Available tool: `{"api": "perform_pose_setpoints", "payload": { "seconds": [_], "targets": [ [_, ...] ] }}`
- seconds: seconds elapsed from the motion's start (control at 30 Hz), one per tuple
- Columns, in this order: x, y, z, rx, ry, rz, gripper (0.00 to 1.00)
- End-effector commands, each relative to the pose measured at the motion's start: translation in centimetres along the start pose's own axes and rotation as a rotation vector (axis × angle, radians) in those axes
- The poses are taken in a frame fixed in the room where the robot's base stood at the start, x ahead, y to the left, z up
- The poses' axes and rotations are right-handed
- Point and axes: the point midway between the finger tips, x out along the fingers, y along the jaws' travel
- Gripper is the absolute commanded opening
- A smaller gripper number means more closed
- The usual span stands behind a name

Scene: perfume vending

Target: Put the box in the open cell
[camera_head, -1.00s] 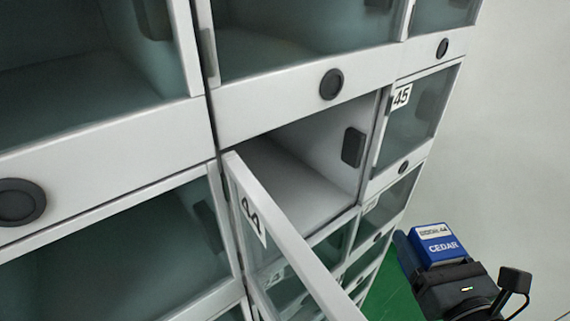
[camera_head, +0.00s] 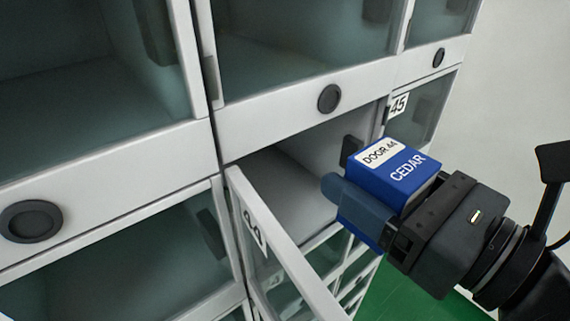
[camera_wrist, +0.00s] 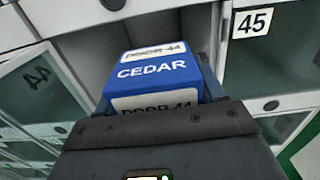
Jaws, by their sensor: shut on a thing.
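A blue box (camera_head: 393,177) has a white "DOOR 44" label and the word "CEDAR". My gripper (camera_head: 362,200) is shut on it and holds it in the air at the mouth of the open cell (camera_head: 285,185). The open cell's glass door, marked 44 (camera_head: 252,235), swings out to the left of the box. In the wrist view the box (camera_wrist: 155,70) points into the open cell, with the door (camera_wrist: 40,82) on the left. I cannot tell whether the box's front end is past the cell's front edge. The cell's inside looks empty.
Closed glass-fronted cells surround the open one. Cell 45 (camera_head: 425,112) is closed, just right of the box; its number also shows in the wrist view (camera_wrist: 252,22). A round black lock (camera_head: 329,98) sits above the opening. The floor (camera_head: 400,300) is green.

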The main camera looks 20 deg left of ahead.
Motion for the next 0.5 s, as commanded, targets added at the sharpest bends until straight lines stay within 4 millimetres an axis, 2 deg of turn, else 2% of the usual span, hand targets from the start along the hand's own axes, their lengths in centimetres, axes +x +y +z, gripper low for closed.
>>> {"api": "perform_pose_setpoints", "payload": {
  "seconds": [0.03,0.2,0.5],
  "targets": [
    [1.4,0.2,0.2,-0.001,-0.001,0.006,0.34],
    [5.5,0.1,0.2,0.0,-0.001,0.004,0.34],
    [12.2,0.1,0.1,0.0,0.0,0.002,0.34]
  ]
}}
